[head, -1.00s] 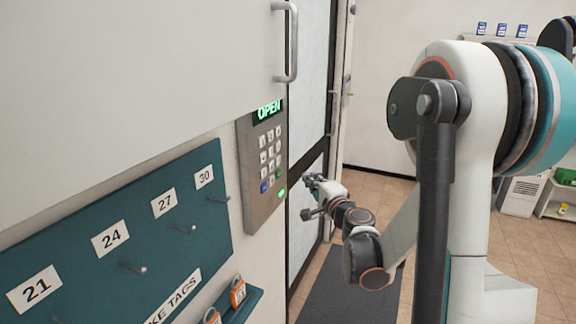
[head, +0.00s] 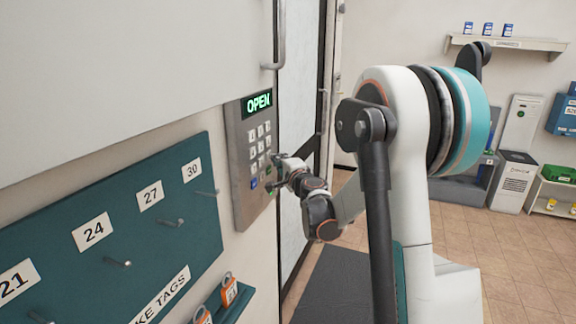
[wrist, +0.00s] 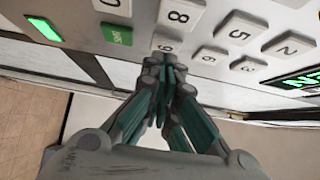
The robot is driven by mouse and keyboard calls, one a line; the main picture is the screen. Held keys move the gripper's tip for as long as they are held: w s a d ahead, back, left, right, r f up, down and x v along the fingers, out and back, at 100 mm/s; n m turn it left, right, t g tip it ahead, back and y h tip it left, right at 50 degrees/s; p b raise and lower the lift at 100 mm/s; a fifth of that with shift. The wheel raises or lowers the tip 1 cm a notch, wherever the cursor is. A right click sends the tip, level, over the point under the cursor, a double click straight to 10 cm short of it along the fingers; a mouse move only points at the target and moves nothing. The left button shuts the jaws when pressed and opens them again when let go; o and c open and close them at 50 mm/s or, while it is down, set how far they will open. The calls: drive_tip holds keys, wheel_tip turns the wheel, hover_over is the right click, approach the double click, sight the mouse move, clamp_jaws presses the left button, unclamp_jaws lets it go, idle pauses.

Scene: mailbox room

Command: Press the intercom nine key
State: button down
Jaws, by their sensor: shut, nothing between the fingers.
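The intercom (head: 240,205) is a grey panel on the wall with rows of pale keys and a lit green display (head: 258,102) reading OPEN. My gripper (head: 274,168) is at the right side of its keypad in the head view and hides some keys. In the wrist view, my gripper (wrist: 162,65) is shut and empty, its tips at the near edge of the nine key (wrist: 166,43). I cannot tell whether they touch it. The six key (wrist: 208,55), the eight key (wrist: 180,14) and a green key (wrist: 117,33) are beside it.
A teal board (head: 120,230) with numbered labels and hooks is left of the intercom. Orange tags (head: 229,290) sit on a ledge below. A door handle (head: 280,40) juts out above the intercom. A dark mat (head: 340,285) lies on the floor.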

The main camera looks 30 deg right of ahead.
drive_tip(key=shift+w+a, duration=0.15)
drive_tip(key=shift+w, duration=0.05)
drive_tip(key=shift+w+a+r, duration=0.15)
drive_tip(key=shift+w+a, duration=0.3)
drive_tip(key=shift+w, duration=0.1)
